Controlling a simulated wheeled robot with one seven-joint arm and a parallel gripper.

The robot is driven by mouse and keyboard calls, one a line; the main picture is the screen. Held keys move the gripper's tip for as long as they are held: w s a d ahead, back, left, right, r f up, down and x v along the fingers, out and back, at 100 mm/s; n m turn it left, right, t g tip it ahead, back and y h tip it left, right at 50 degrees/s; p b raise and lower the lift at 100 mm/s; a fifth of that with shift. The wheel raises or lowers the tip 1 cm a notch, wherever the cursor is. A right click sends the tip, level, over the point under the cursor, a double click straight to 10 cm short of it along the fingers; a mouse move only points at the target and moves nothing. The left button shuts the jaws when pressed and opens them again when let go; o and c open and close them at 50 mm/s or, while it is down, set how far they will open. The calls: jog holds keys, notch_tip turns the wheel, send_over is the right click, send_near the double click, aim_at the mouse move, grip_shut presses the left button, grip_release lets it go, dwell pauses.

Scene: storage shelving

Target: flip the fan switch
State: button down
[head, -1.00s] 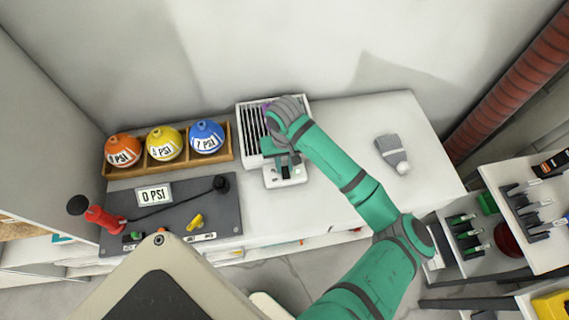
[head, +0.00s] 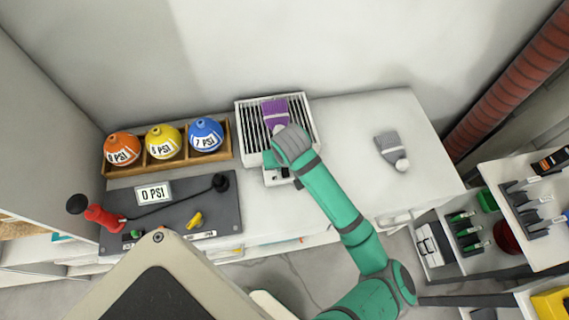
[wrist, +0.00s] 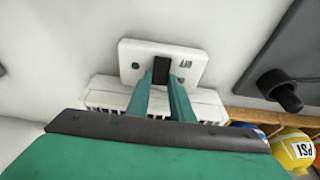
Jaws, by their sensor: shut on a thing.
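The fan (head: 242,130) is a white box with a slatted grille on the counter. Its white switch plate (wrist: 135,55), at the fan's front edge, carries a black rocker switch (wrist: 161,69) and shows large in the wrist view. My gripper (wrist: 164,80) has its two teal fingers at the black rocker, one on each side, shut on it. In the head view my wrist and arm cover the rocker and most of the plate; part of the plate (head: 270,178) shows below. A purple knit hat (head: 275,112) lies on the grille behind my wrist.
A grey knit hat (head: 391,150) lies on the counter to the right. A wooden tray (head: 171,166) with orange, yellow and blue PSI balls stands left of the fan. A dark panel (head: 180,211) with a red-handled pump is in front of it. The counter's right part is mostly clear.

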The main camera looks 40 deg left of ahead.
jog(key=c, duration=1.6)
grip_release()
jog(key=shift+o, duration=0.2)
jog(key=v, duration=1)
jog(key=shift+r, duration=0.35)
jog(key=shift+s, duration=0.15)
